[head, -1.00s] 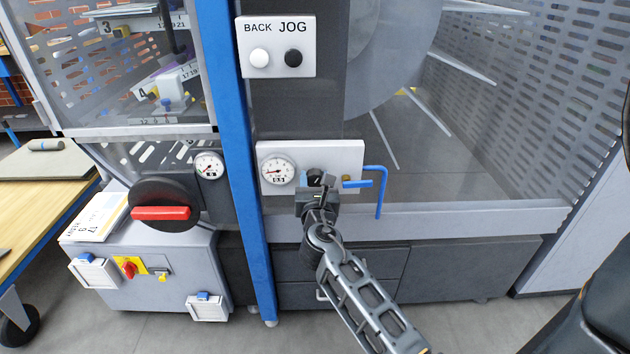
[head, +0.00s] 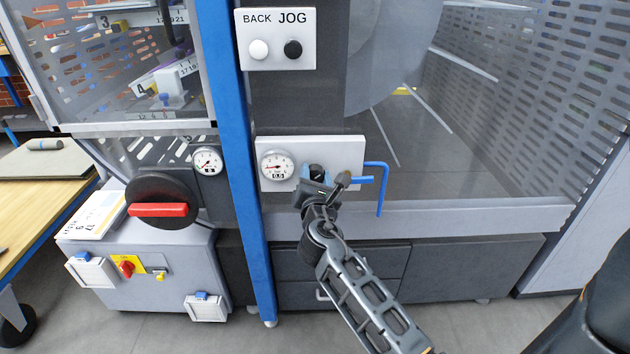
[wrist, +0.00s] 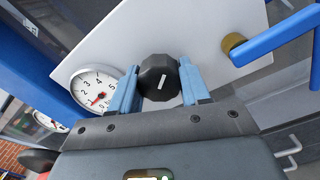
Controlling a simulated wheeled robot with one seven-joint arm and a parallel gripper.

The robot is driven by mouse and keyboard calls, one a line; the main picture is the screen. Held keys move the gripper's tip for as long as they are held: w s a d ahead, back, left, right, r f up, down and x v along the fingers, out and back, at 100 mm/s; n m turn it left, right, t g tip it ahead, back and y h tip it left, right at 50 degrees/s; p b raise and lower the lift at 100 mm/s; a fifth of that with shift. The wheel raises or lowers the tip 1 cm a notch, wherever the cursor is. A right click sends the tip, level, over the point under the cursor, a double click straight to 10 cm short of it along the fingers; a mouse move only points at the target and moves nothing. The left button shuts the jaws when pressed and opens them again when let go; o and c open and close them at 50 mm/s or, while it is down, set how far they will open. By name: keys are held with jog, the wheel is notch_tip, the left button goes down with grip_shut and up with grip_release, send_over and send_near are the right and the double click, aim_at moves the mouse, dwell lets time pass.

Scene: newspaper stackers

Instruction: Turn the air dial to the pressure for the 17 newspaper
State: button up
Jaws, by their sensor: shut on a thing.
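The black air dial (head: 316,172) sits on a pale panel (head: 345,150), right of a round gauge (head: 276,166). The gauge's small readout looks like 0.5, with its needle at the low end. In the wrist view the dial (wrist: 158,78) is a faceted knob with a white mark. My gripper (wrist: 160,72) has a blue-grey finger on each side of the dial, shut on it. In the head view my gripper (head: 318,186) is tilted and partly hides the dial. In the wrist view the gauge (wrist: 98,90) is partly covered by the left finger.
A blue lever (head: 378,185) hangs just right of the dial. A second gauge (head: 207,161) and a red-handled switch (head: 161,210) are to the left, past a blue post (head: 228,120). A white printed paper (head: 98,214) showing 17 lies on a grey cabinet.

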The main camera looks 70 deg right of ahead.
jog(key=m+b, duration=0.2)
jog(key=m, duration=0.2)
jog(key=shift+f+m+b, duration=0.15)
jog(key=shift+m+b, duration=0.15)
jog(key=shift+m, duration=0.1)
jog(key=m+b, duration=0.2)
jog(key=m, duration=0.1)
jog(key=shift+m, duration=0.4)
jog(key=m+b, duration=0.5)
jog(key=m, duration=0.2)
jog(key=shift+g+b, duration=0.3)
jog(key=m+b, duration=0.4)
jog(key=m, duration=0.2)
jog(key=shift+m+b, duration=1.6)
jog(key=shift+m, duration=0.7)
jog(key=o, duration=1.1)
jog(key=shift+c, duration=0.2)
jog(key=shift+r, duration=0.2)
